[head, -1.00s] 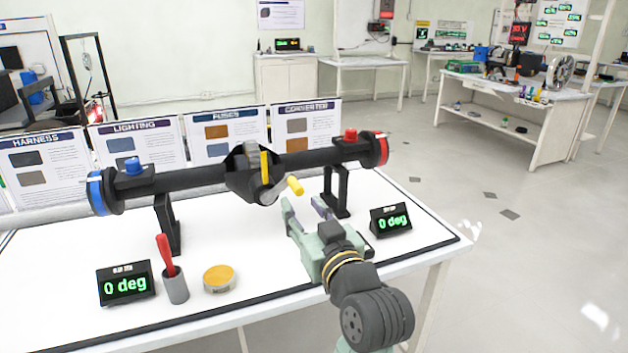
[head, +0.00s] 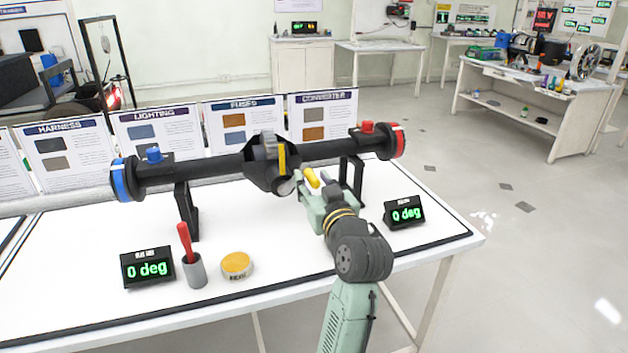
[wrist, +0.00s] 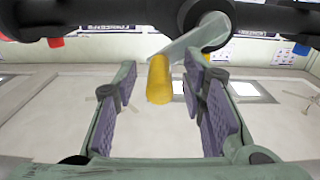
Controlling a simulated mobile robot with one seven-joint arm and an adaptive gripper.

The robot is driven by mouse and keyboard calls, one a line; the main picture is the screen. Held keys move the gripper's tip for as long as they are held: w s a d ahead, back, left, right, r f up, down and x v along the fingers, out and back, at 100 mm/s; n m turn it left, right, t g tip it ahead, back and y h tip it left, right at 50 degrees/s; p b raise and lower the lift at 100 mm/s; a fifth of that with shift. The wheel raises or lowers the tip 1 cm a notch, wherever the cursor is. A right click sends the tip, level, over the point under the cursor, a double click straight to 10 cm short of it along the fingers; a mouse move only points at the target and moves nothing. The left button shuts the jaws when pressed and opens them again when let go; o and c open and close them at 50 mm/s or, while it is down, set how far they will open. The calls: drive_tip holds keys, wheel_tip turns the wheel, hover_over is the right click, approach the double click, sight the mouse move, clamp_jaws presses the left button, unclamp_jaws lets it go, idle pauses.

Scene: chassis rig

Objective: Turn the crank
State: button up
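The crank has a grey arm (wrist: 193,42) and a yellow handle (head: 312,177), mounted at the middle of the black axle housing (head: 268,170). In the wrist view the handle (wrist: 159,80) points toward the camera, between the two purple-padded fingers. My gripper (head: 314,189) is at the handle in the head view. In the wrist view my gripper (wrist: 160,105) is open, with clear gaps on both sides of the handle. The left display (head: 148,268) and the right display (head: 404,212) both read 0 deg.
The axle has a blue left end (head: 118,180) and a red right end (head: 398,141), on black stands. A grey cup (head: 194,270) with a red tool and a yellow-topped round tin (head: 237,265) stand at the table's front. Information boards (head: 156,135) line the back.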

clamp_jaws()
idle(0.5)
idle(0.3)
